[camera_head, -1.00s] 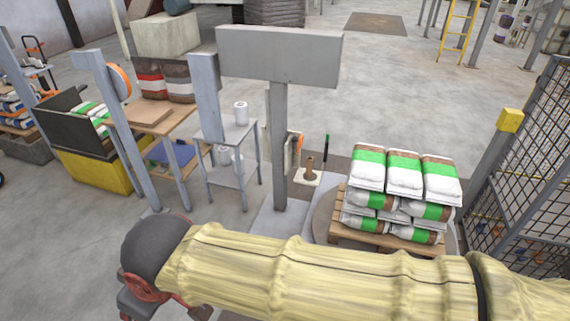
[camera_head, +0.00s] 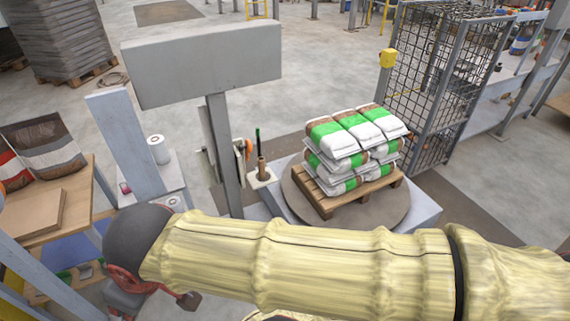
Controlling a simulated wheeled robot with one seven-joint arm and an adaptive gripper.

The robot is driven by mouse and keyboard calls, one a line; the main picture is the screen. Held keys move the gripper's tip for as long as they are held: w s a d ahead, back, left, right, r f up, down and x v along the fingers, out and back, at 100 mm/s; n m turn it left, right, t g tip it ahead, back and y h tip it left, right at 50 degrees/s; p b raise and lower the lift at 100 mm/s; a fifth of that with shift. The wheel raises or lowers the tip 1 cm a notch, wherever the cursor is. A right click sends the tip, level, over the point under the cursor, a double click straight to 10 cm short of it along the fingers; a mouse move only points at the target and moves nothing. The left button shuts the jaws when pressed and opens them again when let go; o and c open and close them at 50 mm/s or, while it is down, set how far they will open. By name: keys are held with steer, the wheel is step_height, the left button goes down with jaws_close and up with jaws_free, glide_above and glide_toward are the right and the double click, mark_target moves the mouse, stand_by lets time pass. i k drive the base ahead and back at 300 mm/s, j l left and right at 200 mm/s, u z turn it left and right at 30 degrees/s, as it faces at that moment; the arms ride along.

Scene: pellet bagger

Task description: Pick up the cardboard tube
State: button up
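A small brown upright tube (camera_head: 262,167), which looks like the cardboard tube, stands on a small pale plate (camera_head: 261,180) just right of the grey post. A thin dark rod with a green part stands beside it. My arm in its yellow sleeve crosses the bottom of the view. The dark and red end of my arm, with my gripper (camera_head: 128,284), is at the lower left, well apart from the tube. The fingers are partly cut off and hidden, so their opening does not show.
A grey post (camera_head: 228,165) carries a large grey box (camera_head: 205,66). White and green bags (camera_head: 340,135) are stacked on a wooden pallet (camera_head: 345,199) on a round turntable. White rolls (camera_head: 158,149) sit on a stand at left. A mesh fence (camera_head: 440,90) stands at right; open floor lies behind.

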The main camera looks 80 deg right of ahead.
mark_target(261, 165)
steer(key=i+z, duration=0.25)
steer(key=z, duration=0.2)
steer(key=i+z, duration=0.2)
steer(key=z, duration=0.25)
steer(key=i+j+z, duration=0.1)
steer(key=i+z, duration=0.15)
steer(key=z, duration=0.2)
steer(key=i+j+z, duration=0.15)
steer(key=z, duration=0.3)
steer(key=i+j+z, duration=0.15)
steer(key=j+z, duration=0.15)
steer(key=z, duration=0.15)
steer(key=i+j+z, duration=0.2)
steer(key=z, duration=0.2)
steer(key=i+j+z, duration=0.25)
steer(key=z, duration=0.15)
steer(key=i+j+z, duration=0.15)
steer(key=j+z, duration=0.25)
steer(key=i+j+z, duration=0.1)
steer(key=j+z, duration=0.35)
